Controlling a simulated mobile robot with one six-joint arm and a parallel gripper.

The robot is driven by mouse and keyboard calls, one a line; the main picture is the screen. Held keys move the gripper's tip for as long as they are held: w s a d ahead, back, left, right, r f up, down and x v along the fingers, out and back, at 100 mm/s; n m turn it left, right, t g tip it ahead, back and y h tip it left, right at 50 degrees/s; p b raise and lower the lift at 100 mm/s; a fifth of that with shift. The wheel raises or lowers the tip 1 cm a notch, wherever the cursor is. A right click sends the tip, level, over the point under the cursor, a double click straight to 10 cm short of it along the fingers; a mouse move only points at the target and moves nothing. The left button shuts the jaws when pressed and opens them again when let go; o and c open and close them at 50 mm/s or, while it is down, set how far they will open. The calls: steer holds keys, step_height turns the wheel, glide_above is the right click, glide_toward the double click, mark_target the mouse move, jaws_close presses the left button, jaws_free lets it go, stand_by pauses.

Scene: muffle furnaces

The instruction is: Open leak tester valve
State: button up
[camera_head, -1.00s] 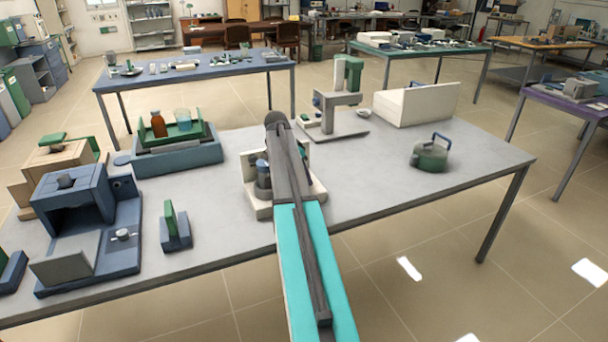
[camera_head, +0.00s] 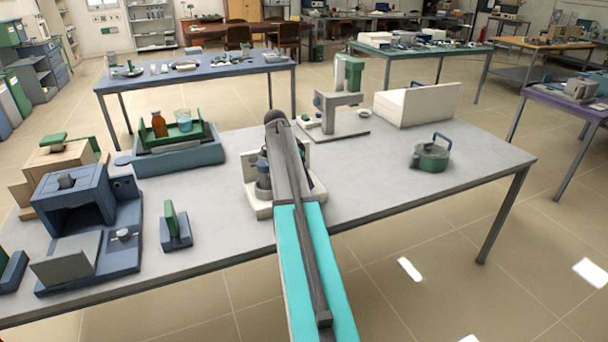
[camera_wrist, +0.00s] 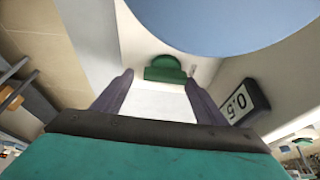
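The leak tester (camera_head: 262,208) is a cream device with a blue-grey cylinder on the main grey table, largely hidden behind my arm in the head view. In the wrist view its pale body fills the middle, with a panel reading "0.5" (camera_wrist: 242,102) at the right. A green handle (camera_wrist: 165,68), which looks like the valve, sits beyond the fingertips, between them in the picture. My gripper (camera_wrist: 158,82) is open, with its two dark fingers apart. I cannot tell whether a finger touches the handle. The gripper is hidden in the head view.
A large blue round surface (camera_wrist: 220,20) fills the top of the wrist view. On the table stand a blue furnace (camera_head: 75,200) and blue tray (camera_head: 185,160) at left, and a press-like stand (camera_head: 335,115), white box (camera_head: 420,103) and green pot (camera_head: 432,158) at right. The table's front right is clear.

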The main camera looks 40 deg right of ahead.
steer(key=shift+o, duration=0.2)
steer(key=shift+w+a, duration=0.1)
steer(key=shift+w, duration=0.05)
steer(key=shift+r, duration=0.2)
steer(key=shift+w+a+r, duration=0.2)
steer(key=shift+w+r, duration=0.05)
steer(key=shift+r, duration=0.15)
steer(key=b+v, duration=0.1)
steer(key=v, duration=1.1)
steer(key=shift+s+r, duration=0.2)
steer(key=shift+r, duration=0.15)
steer(key=shift+a+r, duration=0.1)
